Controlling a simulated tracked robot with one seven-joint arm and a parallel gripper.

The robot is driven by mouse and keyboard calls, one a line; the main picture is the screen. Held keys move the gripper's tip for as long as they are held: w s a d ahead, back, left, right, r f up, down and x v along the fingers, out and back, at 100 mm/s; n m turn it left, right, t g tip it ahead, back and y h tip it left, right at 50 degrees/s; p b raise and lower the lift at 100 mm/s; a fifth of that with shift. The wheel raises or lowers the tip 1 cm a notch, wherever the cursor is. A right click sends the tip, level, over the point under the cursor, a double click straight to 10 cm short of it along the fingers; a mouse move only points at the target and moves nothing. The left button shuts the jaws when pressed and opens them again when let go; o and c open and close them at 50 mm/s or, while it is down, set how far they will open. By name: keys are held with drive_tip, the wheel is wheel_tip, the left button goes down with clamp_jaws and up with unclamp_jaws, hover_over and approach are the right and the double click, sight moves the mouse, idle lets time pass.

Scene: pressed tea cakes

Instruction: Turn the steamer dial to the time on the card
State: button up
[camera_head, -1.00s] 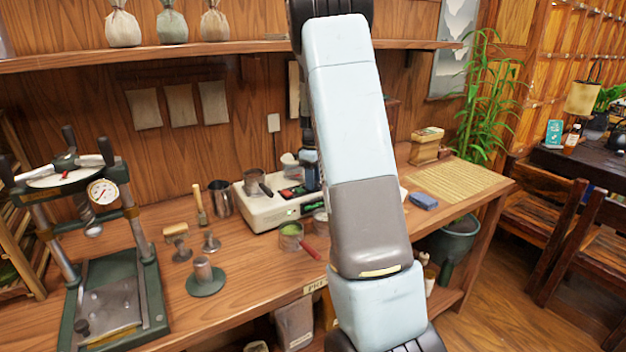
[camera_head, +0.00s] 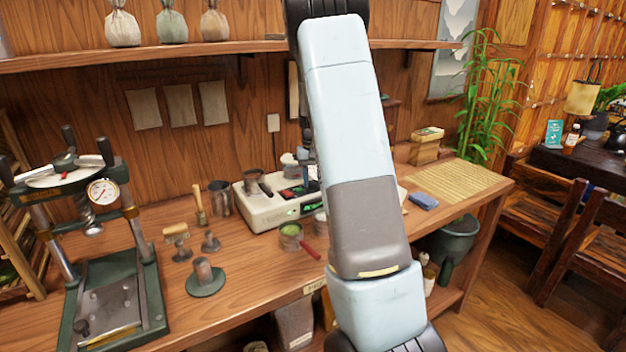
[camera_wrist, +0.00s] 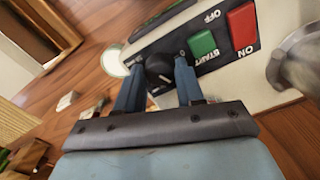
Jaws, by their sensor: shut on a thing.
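The steamer (camera_head: 270,213) is a cream box on the workbench, partly hidden behind my arm in the head view. In the wrist view its dark panel carries a black round dial (camera_wrist: 158,70), a green START button (camera_wrist: 202,44) and a red ON button (camera_wrist: 241,24). My gripper (camera_wrist: 157,72) is shut on the dial, with one blue finger on each side of it. The dial's marks are too small to read. I cannot make out a time card in these frames.
A metal cup (camera_head: 253,182) stands on the steamer, and a pan of green tea with a red handle (camera_head: 291,235) sits in front. A press (camera_head: 100,260) stands at the left. A blue block (camera_head: 424,201) lies on the right, near a bamboo mat (camera_head: 465,182).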

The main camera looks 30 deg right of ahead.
drive_tip(key=m, duration=0.5)
drive_tip(key=shift+m, duration=0.3)
drive_tip(key=m, duration=0.4)
drive_tip(key=shift+r+m, duration=0.1)
drive_tip(key=shift+m, duration=0.3)
drive_tip(key=o, duration=1)
wheel_tip(320, 180, up, 14)
drive_tip(key=shift+f, duration=0.2)
idle(0.4)
